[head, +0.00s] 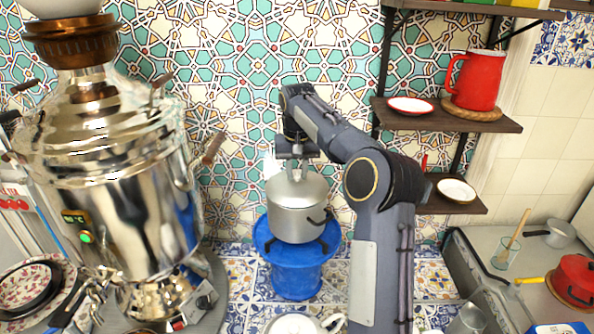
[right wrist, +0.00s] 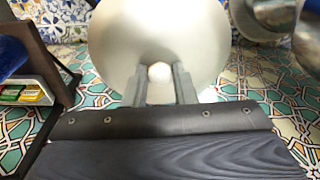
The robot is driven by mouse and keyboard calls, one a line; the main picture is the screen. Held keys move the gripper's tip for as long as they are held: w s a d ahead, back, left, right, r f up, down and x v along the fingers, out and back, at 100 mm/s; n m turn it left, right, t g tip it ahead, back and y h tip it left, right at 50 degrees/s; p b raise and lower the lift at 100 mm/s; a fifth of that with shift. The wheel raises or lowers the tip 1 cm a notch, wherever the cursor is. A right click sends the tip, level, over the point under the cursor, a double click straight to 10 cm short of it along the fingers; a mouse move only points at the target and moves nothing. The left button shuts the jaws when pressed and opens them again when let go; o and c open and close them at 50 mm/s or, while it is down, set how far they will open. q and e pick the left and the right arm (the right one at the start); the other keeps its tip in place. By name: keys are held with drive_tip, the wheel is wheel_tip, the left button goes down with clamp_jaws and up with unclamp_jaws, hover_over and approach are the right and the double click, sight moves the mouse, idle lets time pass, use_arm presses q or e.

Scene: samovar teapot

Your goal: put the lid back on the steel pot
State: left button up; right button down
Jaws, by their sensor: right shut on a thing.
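The steel pot (head: 298,222) stands on a round blue stool against the tiled wall, with dark handles at its sides. The pale metal lid (head: 312,186) is over the pot's mouth and looks level; I cannot tell whether it rests fully on the rim. My right gripper (head: 294,168) points down from above and is shut on the lid's knob. In the right wrist view the round lid (right wrist: 158,30) fills the top middle, with its knob (right wrist: 159,71) between the two fingers. My left gripper is not in view.
A large shiny samovar (head: 125,190) stands at the left, its side handle near the stool (head: 295,279). Wall shelves (head: 450,118) with a red jug (head: 475,80) are right of my arm. A stove (head: 480,265) with a red pot (head: 574,280) is at the right.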

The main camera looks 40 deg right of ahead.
idle(0.4)
drive_tip(key=c, duration=0.6)
unclamp_jaws()
drive_tip(key=shift+c, duration=0.2)
drive_tip(key=shift+r, duration=0.1)
drive_tip(key=shift+r, duration=3.4)
clamp_jaws()
drive_tip(key=shift+f, duration=0.15)
